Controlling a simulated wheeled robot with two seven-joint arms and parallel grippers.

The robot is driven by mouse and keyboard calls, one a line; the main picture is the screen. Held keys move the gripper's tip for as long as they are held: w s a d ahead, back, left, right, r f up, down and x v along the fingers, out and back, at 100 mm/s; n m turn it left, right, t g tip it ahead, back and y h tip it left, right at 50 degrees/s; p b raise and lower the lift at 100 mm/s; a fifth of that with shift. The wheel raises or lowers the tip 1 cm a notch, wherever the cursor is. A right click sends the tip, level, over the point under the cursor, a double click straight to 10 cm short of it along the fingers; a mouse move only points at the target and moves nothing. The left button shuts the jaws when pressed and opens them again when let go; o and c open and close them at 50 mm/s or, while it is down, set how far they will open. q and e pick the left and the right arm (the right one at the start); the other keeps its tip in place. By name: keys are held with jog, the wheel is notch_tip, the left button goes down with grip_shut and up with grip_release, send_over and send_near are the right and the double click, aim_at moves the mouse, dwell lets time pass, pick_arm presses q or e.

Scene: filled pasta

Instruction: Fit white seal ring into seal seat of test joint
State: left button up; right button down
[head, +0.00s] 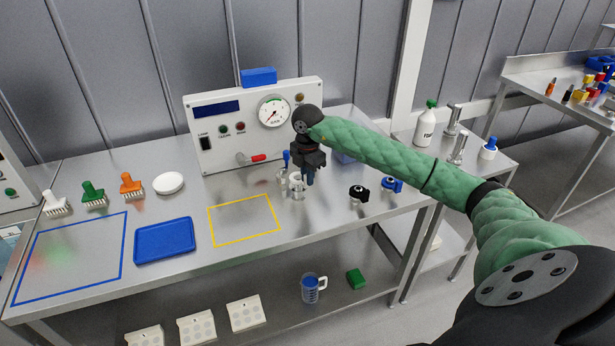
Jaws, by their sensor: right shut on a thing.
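My right gripper (309,181) reaches in from the right and points down over the back half of the steel bench. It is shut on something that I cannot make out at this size. Small metal fittings (297,188) stand upright on the bench just left of and below the fingertips. They look like the test joint, but its seal seat is too small to make out. I cannot pick out the white seal ring. A blue-topped tool (287,160) stands just left of the gripper. My left gripper is not in view.
A gauge panel (235,140) with a red-handled lever (258,158) stands behind. Black (358,193) and blue (391,185) clamp-like parts lie right. A yellow-outlined area (245,221) is empty. A blue tray (165,240), white dish (168,183) and several brushes (92,193) are left.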

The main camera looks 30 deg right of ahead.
jog(key=shift+f+b, duration=1.05)
jog(key=shift+f, duration=0.45)
dwell(0.5)
jog(key=shift+s+f, duration=0.1)
jog(key=shift+f, duration=0.2)
dwell(0.9)
jog(key=c, duration=1.4)
grip_release()
jog(key=shift+r, duration=0.1)
jog(key=shift+o, duration=1.2)
jog(key=shift+r, duration=0.1)
jog(key=shift+w+d+r, duration=0.1)
jog(key=shift+w+r, duration=0.1)
jog(key=shift+r, duration=0.05)
